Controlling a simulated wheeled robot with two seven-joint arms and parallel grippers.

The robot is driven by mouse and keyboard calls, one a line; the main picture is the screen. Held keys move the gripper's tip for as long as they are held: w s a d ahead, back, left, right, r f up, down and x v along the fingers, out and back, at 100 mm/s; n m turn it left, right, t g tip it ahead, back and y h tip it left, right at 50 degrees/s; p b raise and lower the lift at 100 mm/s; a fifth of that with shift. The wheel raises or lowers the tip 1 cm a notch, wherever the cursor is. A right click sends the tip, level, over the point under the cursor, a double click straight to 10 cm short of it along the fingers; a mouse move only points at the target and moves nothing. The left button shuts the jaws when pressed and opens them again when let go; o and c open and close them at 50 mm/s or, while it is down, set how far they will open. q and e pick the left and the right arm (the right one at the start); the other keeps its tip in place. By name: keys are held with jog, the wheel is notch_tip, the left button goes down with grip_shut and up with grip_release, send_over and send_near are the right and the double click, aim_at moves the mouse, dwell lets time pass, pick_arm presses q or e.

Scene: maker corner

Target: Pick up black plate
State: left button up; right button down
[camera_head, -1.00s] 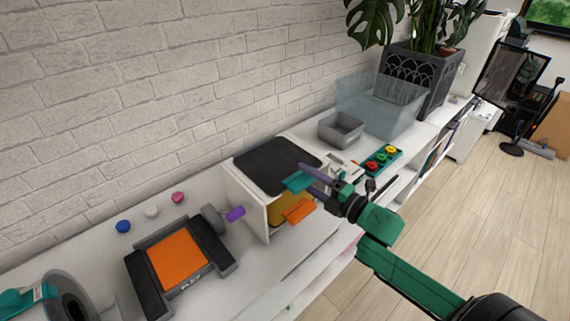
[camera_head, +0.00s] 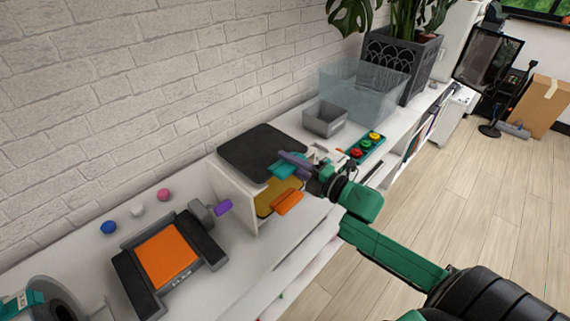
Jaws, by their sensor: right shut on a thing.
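The black plate (camera_head: 258,150) is a flat, dark square with rounded corners. It lies on top of a small white open-fronted box (camera_head: 238,198) on the white shelf unit. My right gripper (camera_head: 288,166) comes in from the right and is shut on the plate at its right front edge. The fingers cover that edge, so the exact grip is partly hidden. The plate looks level, and I cannot tell whether it is clear of the box top. My left gripper is not in view.
Yellow and orange things (camera_head: 288,202) sit in the box's front opening. A grey-and-orange device (camera_head: 165,256) stands to the left, near small coloured balls (camera_head: 137,211). A grey tray (camera_head: 325,119), a clear bin (camera_head: 365,92) and a teal button panel (camera_head: 366,149) stand to the right.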

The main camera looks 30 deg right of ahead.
notch_tip(320, 180, up, 19)
jog(key=p, duration=0.1)
jog(key=shift+f, duration=0.2)
dwell(0.6)
